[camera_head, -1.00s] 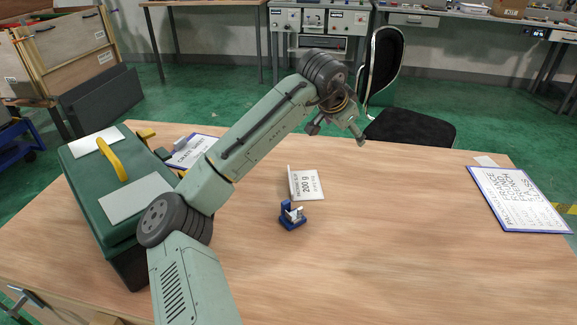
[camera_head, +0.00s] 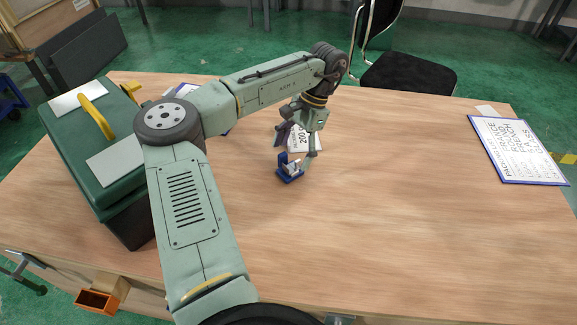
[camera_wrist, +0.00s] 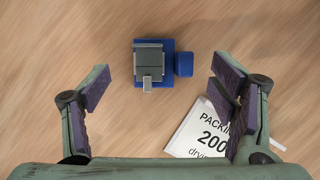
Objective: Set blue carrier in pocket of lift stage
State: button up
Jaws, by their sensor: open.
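The blue carrier (camera_head: 291,178) stands on the wooden table and holds a pale grey piece. In the wrist view the carrier (camera_wrist: 184,64) shows from above, with a grey block on its base and a blue tab to the right. My gripper (camera_head: 297,148) points down above and just behind the carrier. In the wrist view the open fingers (camera_wrist: 163,82) stand wide apart, left and right of the carrier but nearer the picture's bottom, and touch nothing. I see no lift stage in these frames.
A packing slip (camera_head: 301,140) lies just behind the carrier, partly under my gripper. A green toolbox (camera_head: 118,157) with a yellow handle stands at the left. A clipboard (camera_head: 520,150) lies at the far right. The table's middle right is bare.

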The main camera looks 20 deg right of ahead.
aim_at(287, 165)
jog(key=p+x, duration=0.1)
jog(key=x, duration=0.3)
jog(key=shift+c, duration=0.4)
jog(key=c, duration=1.4)
jog(key=shift+o, duration=0.2)
jog(key=shift+r+b, duration=0.35)
jog(key=shift+r, duration=0.2)
notch_tip(287, 165, up, 2)
jog(key=shift+r+b, duration=0.1)
jog(key=shift+b, duration=0.3)
jog(key=s+d, duration=0.1)
jog(key=s, duration=0.4)
jog(key=s+d+r+b, duration=0.1)
jog(key=s, duration=0.4)
jog(key=s+d+b, duration=0.1)
jog(key=s, duration=0.4)
jog(key=shift+s+d+r, duration=0.15)
jog(key=shift+s+r, duration=0.2)
